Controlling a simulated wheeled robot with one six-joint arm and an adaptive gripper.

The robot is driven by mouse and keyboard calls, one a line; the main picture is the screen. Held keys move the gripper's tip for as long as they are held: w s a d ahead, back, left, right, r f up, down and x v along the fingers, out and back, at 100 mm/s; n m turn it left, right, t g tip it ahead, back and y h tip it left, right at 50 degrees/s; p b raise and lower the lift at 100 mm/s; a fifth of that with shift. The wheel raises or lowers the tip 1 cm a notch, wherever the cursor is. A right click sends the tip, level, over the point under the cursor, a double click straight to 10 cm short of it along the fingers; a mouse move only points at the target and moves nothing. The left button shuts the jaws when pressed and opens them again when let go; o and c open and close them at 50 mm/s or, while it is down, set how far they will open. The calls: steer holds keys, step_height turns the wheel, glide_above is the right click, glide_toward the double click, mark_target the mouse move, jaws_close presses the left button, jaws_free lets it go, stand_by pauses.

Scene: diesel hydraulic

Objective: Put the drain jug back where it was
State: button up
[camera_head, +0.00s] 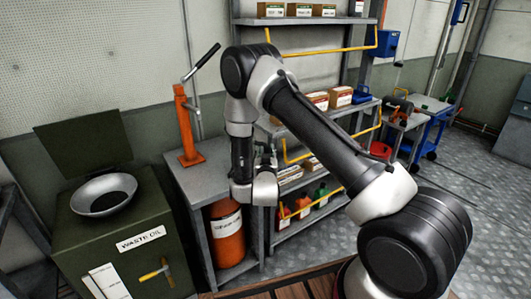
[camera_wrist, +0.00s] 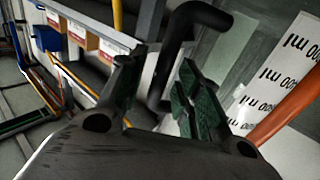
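The drain jug (camera_wrist: 268,75) shows at the right of the wrist view, a pale vessel with "ml" marks that appear tilted in the picture. A black bent handle (camera_wrist: 162,62) stands beside it and runs down between my fingers. My gripper (camera_wrist: 158,75) has its two fingers apart, with a gap visible on both sides of the handle. I cannot tell whether either finger touches it. In the head view my gripper (camera_head: 265,163) is over the right edge of the grey bench, beside the shelves. The jug cannot be made out there; my arm covers part of that area.
A green waste oil cabinet (camera_head: 135,240) with a round basin (camera_head: 103,194) stands left. The grey bench (camera_head: 200,183) carries an orange stand (camera_head: 187,125), with an orange drum (camera_head: 227,238) below. Shelves with yellow rails (camera_head: 318,150) hold boxes and bottles. Open floor (camera_head: 460,180) lies right.

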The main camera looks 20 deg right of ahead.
steer(key=v, duration=1.1)
steer(key=w+d+r+m+g+y, duration=0.1)
steer(key=w+r+g+y, duration=0.3)
steer(key=r, duration=0.5)
steer(key=s+d+r+n+g+y, duration=0.1)
steer(key=s+d+r+g+y, duration=0.2)
steer(key=r, duration=0.6)
steer(key=s+d+r+n+g, duration=0.1)
steer(key=s+d+r+g, duration=0.1)
steer(key=s, duration=0.9)
steer(key=s+d+r+n+g+h, duration=0.1)
steer(key=s+d+r, duration=0.3)
steer(key=s, duration=0.7)
steer(key=s+d+r+n+g+h, duration=0.1)
steer(key=s+d+r+g, duration=0.2)
steer(key=s, duration=0.8)
steer(key=shift+d+r, duration=0.5)
steer(key=shift+d, duration=0.25)
steer(key=shift+w, duration=0.1)
